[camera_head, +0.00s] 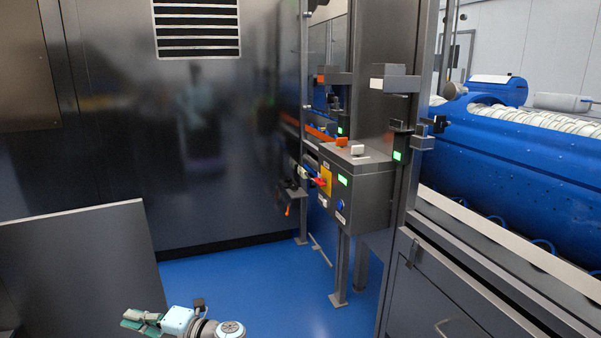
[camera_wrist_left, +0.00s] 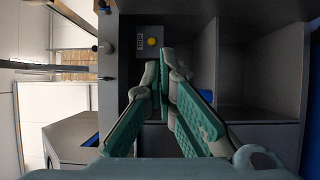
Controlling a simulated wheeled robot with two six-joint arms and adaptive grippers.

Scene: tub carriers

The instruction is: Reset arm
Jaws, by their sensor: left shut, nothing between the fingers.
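My left gripper (camera_head: 130,319) shows at the bottom left of the head view, with pale green fingers and part of my wrist beside it. It is low, over the blue floor and near a dark panel. In the left wrist view my left gripper (camera_wrist_left: 161,68) has its green fingers drawn together at the tips, with nothing between them. Behind the fingers is a grey cabinet (camera_wrist_left: 258,70) with open compartments. My right gripper is in neither view.
A control box (camera_head: 357,190) with lit green displays stands on legs at centre right. A dark panel (camera_head: 85,260) stands at the left. Blue machinery (camera_head: 520,160) lies behind the frame at right. Blue floor (camera_head: 240,280) is clear between them. A yellow button (camera_wrist_left: 152,42) shows behind the fingertips.

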